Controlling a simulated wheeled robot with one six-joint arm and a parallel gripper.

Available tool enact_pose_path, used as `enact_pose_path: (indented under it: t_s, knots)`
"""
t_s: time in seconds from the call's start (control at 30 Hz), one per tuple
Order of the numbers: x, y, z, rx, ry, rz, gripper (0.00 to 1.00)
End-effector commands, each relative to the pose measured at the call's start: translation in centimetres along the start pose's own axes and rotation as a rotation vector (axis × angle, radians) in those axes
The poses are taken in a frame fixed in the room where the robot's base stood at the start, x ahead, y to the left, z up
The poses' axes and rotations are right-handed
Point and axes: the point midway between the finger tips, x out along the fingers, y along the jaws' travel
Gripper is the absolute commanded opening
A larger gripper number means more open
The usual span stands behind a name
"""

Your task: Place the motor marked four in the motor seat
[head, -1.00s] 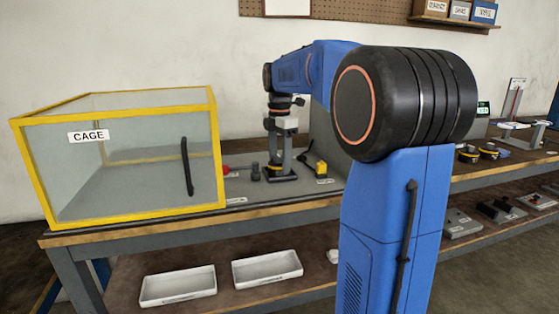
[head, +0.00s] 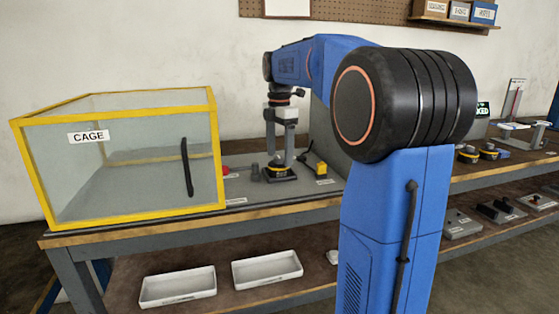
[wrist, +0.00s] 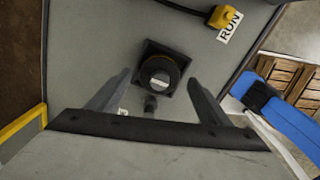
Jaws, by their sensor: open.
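A round black motor with a yellow-orange band (head: 278,167) sits upright on the square black motor seat (head: 280,177) on the grey bench plate. In the wrist view, the motor (wrist: 159,72) is centred on the seat (wrist: 183,56) and has a pale label on top, too small to read. My gripper (head: 279,155) is open above the motor. In the wrist view my gripper's fingers (wrist: 160,78) are spread to either side of it, with clear gaps and nothing between them.
A yellow RUN switch box (wrist: 221,17) with a cable is beside the seat. A small dark peg (head: 255,172) and a red button (head: 227,170) stand left of it. The yellow-framed cage (head: 120,155) is further left. More motors (head: 478,154) lie on the bench at right.

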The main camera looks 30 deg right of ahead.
Motion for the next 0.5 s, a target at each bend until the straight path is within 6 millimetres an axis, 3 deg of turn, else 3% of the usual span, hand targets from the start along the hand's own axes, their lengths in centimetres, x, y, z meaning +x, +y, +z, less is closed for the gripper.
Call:
enact_pose_path:
  t_s: [0.2, 0.5]
  knots:
    - [-4.4, 0.1, 0.0, 0.0, -0.001, 0.003, 0.72]
    - [-8.4, 0.1, 0.0, 0.0, 0.0, 0.001, 0.72]
